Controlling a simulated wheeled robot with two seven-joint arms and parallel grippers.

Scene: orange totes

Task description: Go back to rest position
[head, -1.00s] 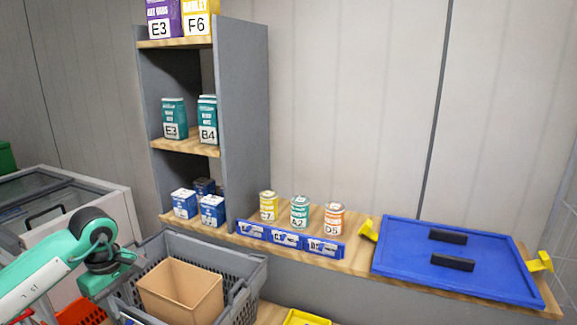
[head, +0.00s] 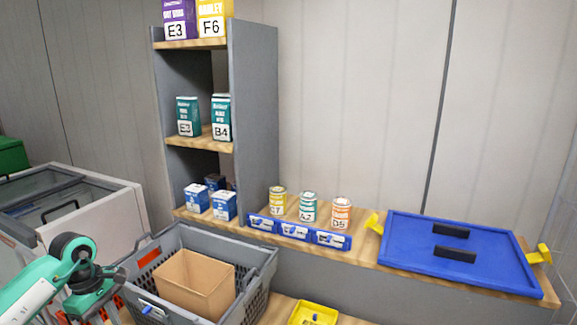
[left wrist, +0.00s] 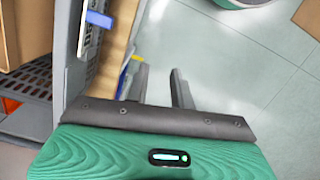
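My left arm, teal and black, comes in at the lower left of the head view. Its wrist hangs beside the left side of a grey crate. My left gripper (left wrist: 158,85) shows in the left wrist view with its two dark fingers apart and nothing between them. It points down toward the pale floor, with the crate at its left. My right arm and gripper are not in view.
The grey crate (head: 262,268) holds an open cardboard box (head: 192,284). Behind are a shelf unit (head: 255,120) with cartons, three cans on a ledge and a blue lid (head: 415,252). A yellow bin (head: 313,315) stands right of the crate. A white chest (head: 120,215) is at left.

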